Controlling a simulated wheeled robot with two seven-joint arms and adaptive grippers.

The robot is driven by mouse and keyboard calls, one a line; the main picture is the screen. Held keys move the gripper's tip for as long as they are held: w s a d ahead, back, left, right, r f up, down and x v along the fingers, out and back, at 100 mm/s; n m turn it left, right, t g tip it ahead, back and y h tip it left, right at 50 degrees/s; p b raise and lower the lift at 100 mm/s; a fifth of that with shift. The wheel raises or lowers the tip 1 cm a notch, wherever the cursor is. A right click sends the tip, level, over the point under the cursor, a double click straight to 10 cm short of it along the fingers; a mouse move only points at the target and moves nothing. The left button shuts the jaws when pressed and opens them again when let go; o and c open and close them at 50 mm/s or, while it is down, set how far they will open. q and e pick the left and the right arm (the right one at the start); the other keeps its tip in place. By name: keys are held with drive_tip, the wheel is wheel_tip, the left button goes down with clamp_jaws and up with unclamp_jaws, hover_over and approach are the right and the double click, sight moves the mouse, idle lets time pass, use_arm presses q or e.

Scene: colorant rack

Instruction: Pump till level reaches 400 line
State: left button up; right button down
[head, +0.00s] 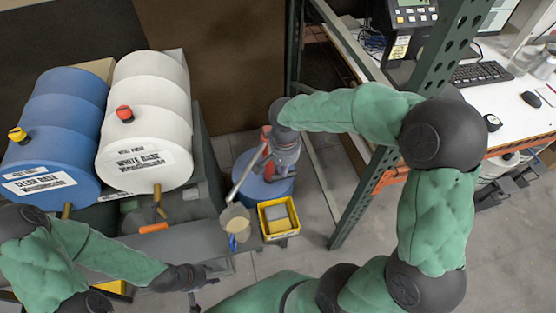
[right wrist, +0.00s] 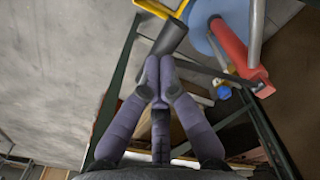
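A blue drum (head: 286,190) stands on the floor with a red and grey hand pump (head: 268,158) on top. The pump's pale spout slopes down left to a clear container (head: 235,219) with pale tan contents and a blue part below it. Its level marks are too small to read. My right gripper (head: 283,128) is at the pump. In the right wrist view its fingers (right wrist: 160,80) come together at the dark pump handle (right wrist: 170,38), next to the red pump body (right wrist: 232,52). My left gripper (head: 205,281) is below the container, apart from it; its finger gap is unclear.
A yellow bin (head: 279,232) sits right of the container. A large blue drum (head: 50,140) and a white drum (head: 150,110) lie on the left rack. A green rack post (head: 380,160) and a white desk (head: 515,110) are at right. Grey floor shows between.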

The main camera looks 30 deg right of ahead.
drive_tip(key=shift+f+b, duration=4.5)
drive_tip(key=shift+f, duration=1.7)
wheel_tip(320, 180, up, 15)
drive_tip(key=p, duration=1.1)
drive_tip(key=shift+r, duration=0.1)
wheel_tip(320, 180, up, 6)
drive_tip(key=p, duration=0.4)
drive_tip(key=shift+s, duration=0.1)
